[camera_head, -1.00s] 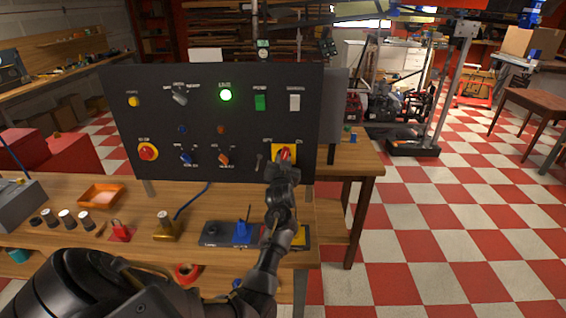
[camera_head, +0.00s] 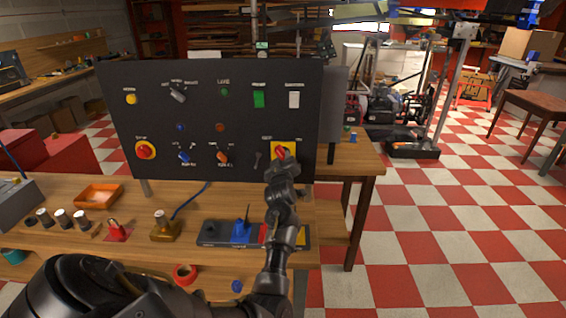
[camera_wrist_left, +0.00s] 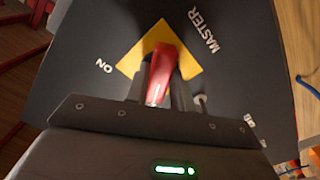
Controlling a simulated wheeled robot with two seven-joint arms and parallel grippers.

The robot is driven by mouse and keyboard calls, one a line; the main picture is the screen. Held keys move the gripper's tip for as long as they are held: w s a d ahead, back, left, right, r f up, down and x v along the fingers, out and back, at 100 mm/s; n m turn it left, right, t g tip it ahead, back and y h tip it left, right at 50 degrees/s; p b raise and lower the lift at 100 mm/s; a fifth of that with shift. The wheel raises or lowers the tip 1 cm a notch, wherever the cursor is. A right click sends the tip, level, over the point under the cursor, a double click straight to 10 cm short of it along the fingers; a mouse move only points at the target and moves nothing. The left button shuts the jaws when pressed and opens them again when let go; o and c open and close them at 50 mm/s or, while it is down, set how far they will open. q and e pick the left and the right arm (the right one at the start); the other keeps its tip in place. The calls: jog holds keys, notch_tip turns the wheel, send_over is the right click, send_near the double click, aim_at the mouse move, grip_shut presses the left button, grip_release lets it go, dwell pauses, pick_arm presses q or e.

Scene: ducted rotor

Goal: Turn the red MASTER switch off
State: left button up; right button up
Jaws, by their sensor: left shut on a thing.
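The red MASTER switch (camera_head: 281,153) sits on a yellow plate (camera_head: 292,148) at the lower right of the black upright panel (camera_head: 215,110). My left gripper (camera_head: 281,166) is at the switch, in front of the panel. In the left wrist view the gripper (camera_wrist_left: 158,82) is shut on the red handle (camera_wrist_left: 161,72), with a dark finger on each side. The yellow plate (camera_wrist_left: 190,66) shows behind it, with the words MASTER and ON beside it. The green lamp (camera_head: 224,92) at the top of the panel is dark. My right gripper is not in view.
A red stop button (camera_head: 145,150), a green switch (camera_head: 259,99), a white switch (camera_head: 294,99) and several knobs share the panel. The wooden bench (camera_head: 140,259) holds an orange tray (camera_head: 99,195), a tape roll (camera_head: 185,274) and small parts. The checkered floor at right has free room.

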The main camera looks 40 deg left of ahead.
pick_arm(q)
jog(key=shift+n+b, duration=0.3)
jog(key=shift+n, duration=0.7)
jog(key=o, duration=1)
jog(key=b+v, duration=0.1)
jog(key=v, duration=0.6)
jog(key=shift+s+d+b, duration=0.15)
jog(key=shift+d+b, duration=0.05)
jog(key=shift+b, duration=0.15)
